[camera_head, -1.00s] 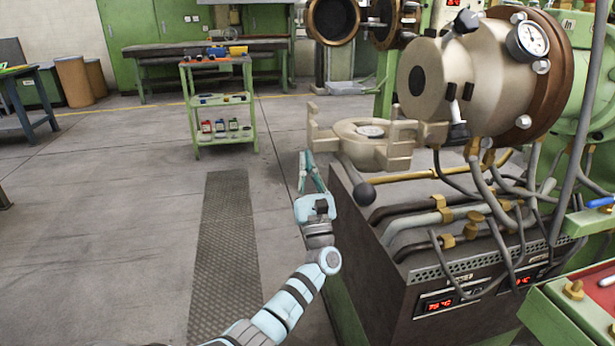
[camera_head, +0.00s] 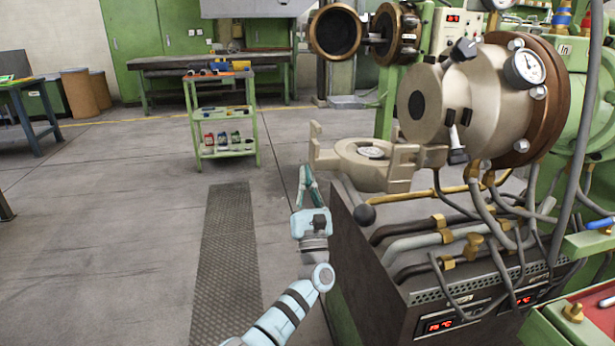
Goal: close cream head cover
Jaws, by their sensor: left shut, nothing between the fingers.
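The cream head cover (camera_head: 345,161) is a cream, open-armed piece with a round dial-like face on top. It sticks out level to the left, below and in front of the cream extruder head (camera_head: 430,92), and stands apart from the head's round face. A bar with a dark ball end (camera_head: 365,215) hangs below it. My left gripper (camera_head: 306,171) is shut and empty, its fingertips pointing up just left of the cover's outer end. Whether they touch it I cannot tell. My right gripper is not in view.
Pipes and hoses (camera_head: 420,235) run over a dark cabinet (camera_head: 385,300) under the head. A copper-rimmed round cover (camera_head: 336,33) stands open on a machine behind. A green trolley (camera_head: 222,112) stands farther back. The floor at left is clear.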

